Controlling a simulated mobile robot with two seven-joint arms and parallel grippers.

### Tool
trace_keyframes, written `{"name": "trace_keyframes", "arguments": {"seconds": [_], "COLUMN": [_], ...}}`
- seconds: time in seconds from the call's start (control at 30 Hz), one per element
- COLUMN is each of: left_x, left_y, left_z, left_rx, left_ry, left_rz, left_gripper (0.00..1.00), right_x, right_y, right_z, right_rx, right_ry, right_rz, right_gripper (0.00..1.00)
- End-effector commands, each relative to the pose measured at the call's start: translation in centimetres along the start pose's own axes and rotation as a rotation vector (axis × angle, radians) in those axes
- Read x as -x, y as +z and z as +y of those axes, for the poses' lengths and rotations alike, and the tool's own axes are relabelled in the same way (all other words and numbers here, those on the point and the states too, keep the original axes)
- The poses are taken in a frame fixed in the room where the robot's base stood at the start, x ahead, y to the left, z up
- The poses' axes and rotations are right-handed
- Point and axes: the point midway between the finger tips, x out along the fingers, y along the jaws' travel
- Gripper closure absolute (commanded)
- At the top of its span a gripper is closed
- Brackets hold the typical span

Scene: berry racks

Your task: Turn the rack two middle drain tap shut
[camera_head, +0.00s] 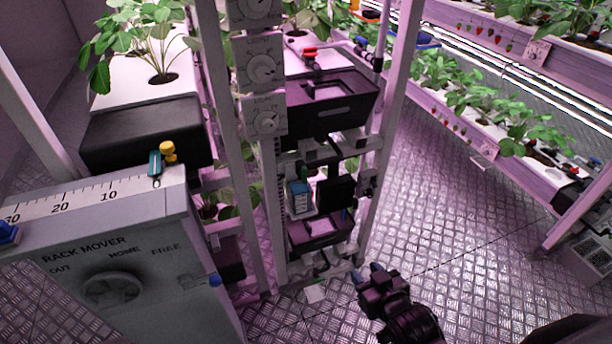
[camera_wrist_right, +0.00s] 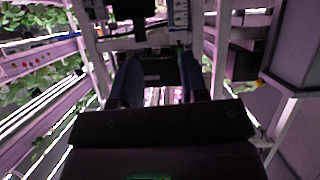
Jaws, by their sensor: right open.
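The rack (camera_head: 262,190) with pale posts stands in the middle of the head view. A red-handled tap (camera_head: 310,52) shows at its upper level. Dark fittings (camera_head: 366,182) show at the middle level, too small and dark to tell which one is the middle drain tap or how it is turned. My right gripper (camera_head: 368,269) is low, just right of the rack's foot, apart from the fittings. In the right wrist view its two dark blue fingers (camera_wrist_right: 160,80) stand apart with nothing between them. My left gripper is not in view.
A grey rack mover cabinet (camera_head: 125,265) with a knob stands at left. Black tubs (camera_head: 333,105) and a blue-and-white box (camera_head: 299,196) sit in the rack. Planted gutters (camera_head: 470,130) line the right side. The metal floor (camera_head: 440,220) between is clear.

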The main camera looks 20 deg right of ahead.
Motion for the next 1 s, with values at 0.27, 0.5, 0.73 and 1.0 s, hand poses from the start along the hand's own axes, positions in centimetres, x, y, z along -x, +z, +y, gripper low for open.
{"name": "trace_keyframes", "arguments": {"seconds": [0.27, 0.5, 0.73, 1.0], "left_x": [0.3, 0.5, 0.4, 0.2], "left_y": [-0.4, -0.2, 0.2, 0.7], "left_z": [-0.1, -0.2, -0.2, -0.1], "left_rx": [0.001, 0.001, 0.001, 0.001], "left_ry": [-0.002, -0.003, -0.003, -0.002], "left_rz": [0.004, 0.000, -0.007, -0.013], "left_gripper": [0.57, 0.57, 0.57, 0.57], "right_x": [-8.2, -11.9, -12.0, -14.3], "right_y": [-10.3, -13.5, -13.0, -14.1], "right_z": [-2.1, -3.4, -3.3, -3.3], "right_rx": [-0.041, -0.068, -0.063, -0.065], "right_ry": [-0.002, 0.005, 0.010, 0.008], "right_rz": [0.236, 0.368, 0.419, 0.425], "right_gripper": [0.60, 0.60, 0.60, 0.60]}}
